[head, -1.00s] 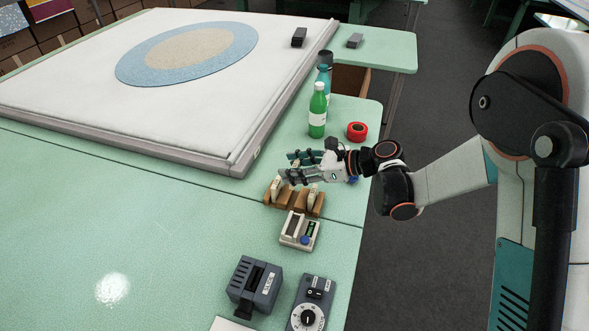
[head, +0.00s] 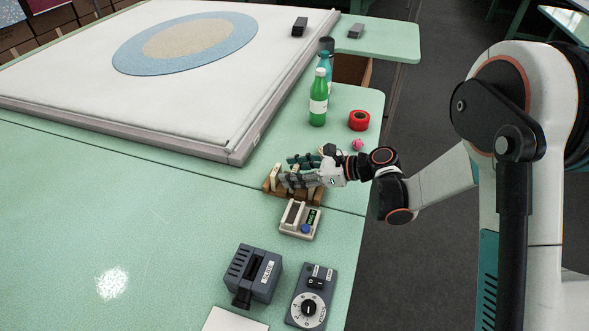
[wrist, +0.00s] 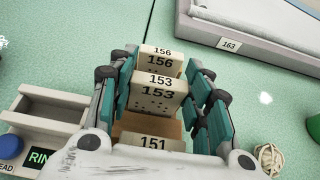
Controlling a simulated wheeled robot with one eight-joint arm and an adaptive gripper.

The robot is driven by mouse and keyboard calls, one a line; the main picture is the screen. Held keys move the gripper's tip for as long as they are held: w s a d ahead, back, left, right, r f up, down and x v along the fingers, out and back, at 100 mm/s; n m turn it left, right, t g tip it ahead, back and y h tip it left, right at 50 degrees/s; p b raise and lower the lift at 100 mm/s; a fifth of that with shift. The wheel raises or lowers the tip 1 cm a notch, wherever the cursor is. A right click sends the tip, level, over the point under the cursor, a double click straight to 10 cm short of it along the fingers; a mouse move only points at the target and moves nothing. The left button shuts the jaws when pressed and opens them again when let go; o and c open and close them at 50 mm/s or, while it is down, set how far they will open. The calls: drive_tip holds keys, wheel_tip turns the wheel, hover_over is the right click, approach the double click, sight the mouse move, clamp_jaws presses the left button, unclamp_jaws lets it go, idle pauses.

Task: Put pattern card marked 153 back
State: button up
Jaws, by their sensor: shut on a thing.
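The cream pattern card marked 153 (wrist: 160,92) is between my gripper's teal fingers in the wrist view, upright with its punched holes showing. My gripper (head: 291,176) is shut on it, low at the wooden card rack (head: 312,197). The card marked 156 (wrist: 160,60) stands just behind it, and the card marked 151 (wrist: 150,143) is nearer the wrist. Card 153 is in line between them. Its lower edge is hard to make out, so I cannot tell whether it rests fully in its slot.
A grey slotted box (head: 257,274) and a dial unit (head: 312,298) are nearer. A green bottle (head: 318,98), red tape roll (head: 359,120) and pink ball (head: 357,144) stand behind.

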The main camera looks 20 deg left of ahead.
drive_tip(key=shift+f+b, duration=0.5)
drive_tip(key=shift+f, duration=0.05)
idle(0.4)
drive_tip(key=o, duration=1.1)
drive_tip(key=shift+o, duration=0.2)
drive_tip(key=v, duration=1.2)
